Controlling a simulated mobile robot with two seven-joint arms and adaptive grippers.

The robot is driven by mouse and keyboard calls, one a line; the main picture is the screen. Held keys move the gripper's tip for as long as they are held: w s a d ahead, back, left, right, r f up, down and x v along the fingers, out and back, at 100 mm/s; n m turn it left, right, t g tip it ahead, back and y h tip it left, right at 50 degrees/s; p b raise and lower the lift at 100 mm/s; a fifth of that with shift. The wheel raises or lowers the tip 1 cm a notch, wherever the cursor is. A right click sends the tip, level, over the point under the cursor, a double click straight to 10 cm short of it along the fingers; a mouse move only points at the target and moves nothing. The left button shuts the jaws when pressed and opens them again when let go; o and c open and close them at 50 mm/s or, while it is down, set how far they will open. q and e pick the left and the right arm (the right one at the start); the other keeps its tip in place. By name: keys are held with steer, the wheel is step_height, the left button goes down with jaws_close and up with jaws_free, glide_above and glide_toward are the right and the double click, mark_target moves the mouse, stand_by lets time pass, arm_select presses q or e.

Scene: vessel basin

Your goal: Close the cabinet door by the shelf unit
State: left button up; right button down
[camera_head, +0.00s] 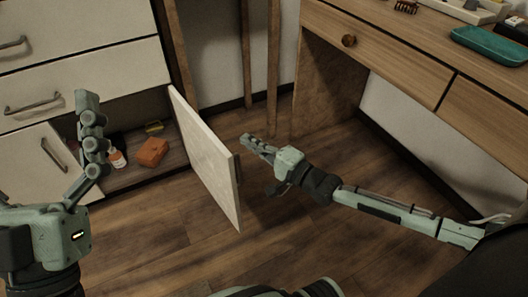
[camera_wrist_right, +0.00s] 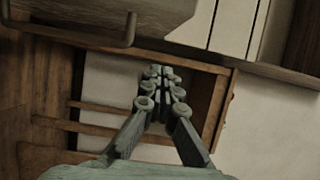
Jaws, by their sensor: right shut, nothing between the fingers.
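The cabinet door (camera_head: 208,158) is white and stands wide open, its edge toward me, hinged at the right side of the low compartment of the white cabinet (camera_head: 90,62). A dark handle (camera_head: 237,168) shows at its outer face. My right gripper (camera_head: 247,139) is shut and empty, just right of the door's free edge, on its outer side; I cannot tell whether it touches. In the right wrist view the shut fingers (camera_wrist_right: 160,72) point away, and a bar handle (camera_wrist_right: 128,32) shows at upper left. My left gripper (camera_head: 86,98) is raised before the cabinet; its jaw state is unclear.
An orange-brown box (camera_head: 152,152) and a small bottle (camera_head: 117,157) sit inside the open compartment. Another door (camera_head: 40,165) with a handle is at left. A wooden desk (camera_head: 400,58) stands at right. Wooden posts (camera_head: 273,65) rise behind the door. The floor before the door is clear.

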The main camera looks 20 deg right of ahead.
steer(key=a, duration=0.1)
steer(key=w+a, duration=0.1)
steer(key=a, duration=0.1)
steer(key=shift+w+a, duration=0.2)
steer(key=shift+w, duration=0.05)
steer(key=shift+s+a, duration=0.15)
steer(key=shift+a, duration=0.55)
steer(key=shift+a, duration=0.1)
